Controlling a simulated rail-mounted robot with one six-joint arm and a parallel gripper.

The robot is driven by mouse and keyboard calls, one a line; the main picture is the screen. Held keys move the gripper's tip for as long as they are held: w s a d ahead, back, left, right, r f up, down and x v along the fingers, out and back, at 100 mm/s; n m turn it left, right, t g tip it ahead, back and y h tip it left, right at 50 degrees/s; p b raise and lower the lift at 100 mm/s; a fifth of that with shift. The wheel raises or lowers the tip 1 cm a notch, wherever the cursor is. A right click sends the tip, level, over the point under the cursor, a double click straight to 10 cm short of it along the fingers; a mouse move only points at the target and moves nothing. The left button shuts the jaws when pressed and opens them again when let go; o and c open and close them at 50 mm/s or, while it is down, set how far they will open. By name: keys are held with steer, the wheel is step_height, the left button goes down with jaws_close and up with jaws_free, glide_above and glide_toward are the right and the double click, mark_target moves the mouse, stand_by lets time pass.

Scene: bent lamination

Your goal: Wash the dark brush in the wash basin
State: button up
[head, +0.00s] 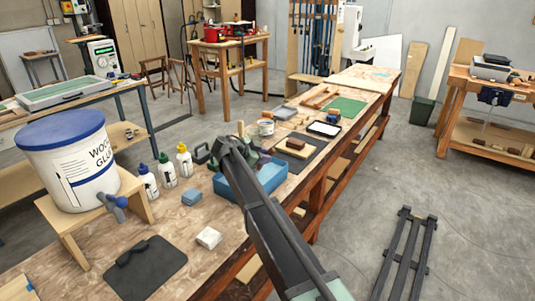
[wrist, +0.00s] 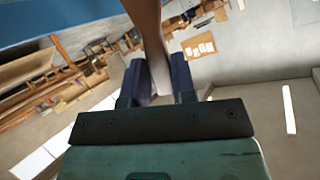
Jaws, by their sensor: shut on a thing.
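My gripper (wrist: 160,78) is shut on a brown, wooden-looking handle (wrist: 146,22), which I take to be the brush; it runs up out of the top of the wrist view. Its bristles are not visible, so I cannot tell whether they touch water. In the head view my gripper (head: 259,160) is at the blue wash basin (head: 275,180), and my arm hides part of the basin and its inside. A blue surface (wrist: 50,20), probably the basin, crosses the top left of the wrist view.
A white glue bucket (head: 75,170) stands on a wooden stand at the left. Small bottles (head: 167,170) stand between it and the basin. A white block (head: 208,238) and a dark mat (head: 150,275) lie in front. A wooden block (head: 297,143) lies behind the basin.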

steer(key=shift+s+a, duration=0.65)
steer(key=shift+s, duration=0.35)
steer(key=shift+w+d, duration=0.55)
steer(key=shift+w, duration=0.3)
steer(key=shift+w+d, duration=0.6)
steer(key=shift+w, duration=0.25)
steer(key=shift+w+d, duration=0.55)
steer(key=shift+w, duration=0.3)
steer(key=shift+s, duration=0.1)
steer(key=s+a, duration=0.1)
steer(key=s, duration=0.1)
steer(key=s+a, duration=0.2)
steer(key=s, duration=0.1)
steer(key=shift+a, duration=0.2)
steer(key=shift+w, duration=0.1)
